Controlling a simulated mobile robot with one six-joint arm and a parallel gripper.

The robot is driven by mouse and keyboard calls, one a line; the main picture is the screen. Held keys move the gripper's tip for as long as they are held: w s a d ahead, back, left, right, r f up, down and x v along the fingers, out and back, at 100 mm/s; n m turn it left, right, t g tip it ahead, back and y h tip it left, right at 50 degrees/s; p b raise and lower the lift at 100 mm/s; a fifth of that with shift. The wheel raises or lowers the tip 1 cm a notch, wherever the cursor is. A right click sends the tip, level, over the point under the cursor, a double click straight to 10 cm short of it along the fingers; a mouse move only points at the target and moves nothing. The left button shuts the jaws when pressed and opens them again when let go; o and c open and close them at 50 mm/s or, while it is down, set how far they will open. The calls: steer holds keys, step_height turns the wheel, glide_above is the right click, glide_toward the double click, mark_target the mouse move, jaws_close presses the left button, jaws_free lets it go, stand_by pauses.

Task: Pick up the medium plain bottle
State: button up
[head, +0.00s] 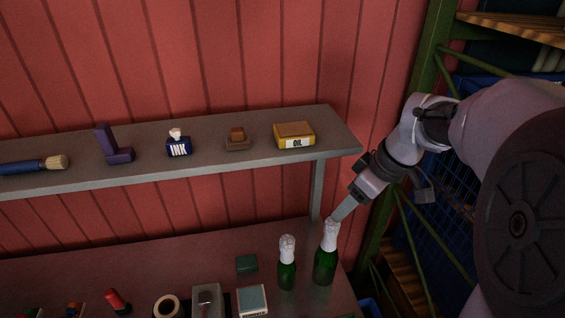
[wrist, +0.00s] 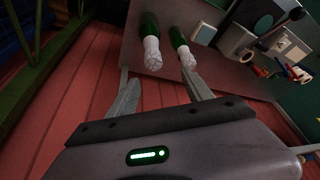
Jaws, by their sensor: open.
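Two green bottles with white wrapped necks stand upright side by side at the right end of the lower bench. The right bottle (head: 325,265) looks slightly larger than the left bottle (head: 286,272). I cannot tell which is the medium plain one. My gripper (head: 337,213) is above the right bottle's top, pointing down and left; contact cannot be told. In the wrist view my gripper (wrist: 160,90) is open and empty. Both bottles show beyond the fingers there, one white neck (wrist: 152,50) between them and the other (wrist: 186,57) near the right finger.
A grey shelf (head: 215,165) above the bench holds a brush, a purple block, an ink bottle (head: 178,147), a small brown item and an oil tin (head: 294,136). A shelf post (head: 317,190) stands behind the bottles. Boxes (head: 252,301) and a tape roll (head: 167,306) lie left of them.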

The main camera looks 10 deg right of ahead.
mark_target(337, 225)
steer(key=shift+n, duration=0.7)
steer(key=b+x, duration=0.1)
steer(key=x, duration=0.2)
steer(key=d+b+x, duration=0.1)
steer(key=x, duration=0.6)
steer(key=shift+d+f+b, duration=0.35)
steer(key=shift+f+b, duration=0.05)
steer(key=shift+f, duration=0.15)
steer(key=b+x, duration=0.1)
steer(key=x, duration=0.5)
steer(key=shift+w+f, duration=0.15)
steer(key=shift+c, duration=0.5)
jaws_close()
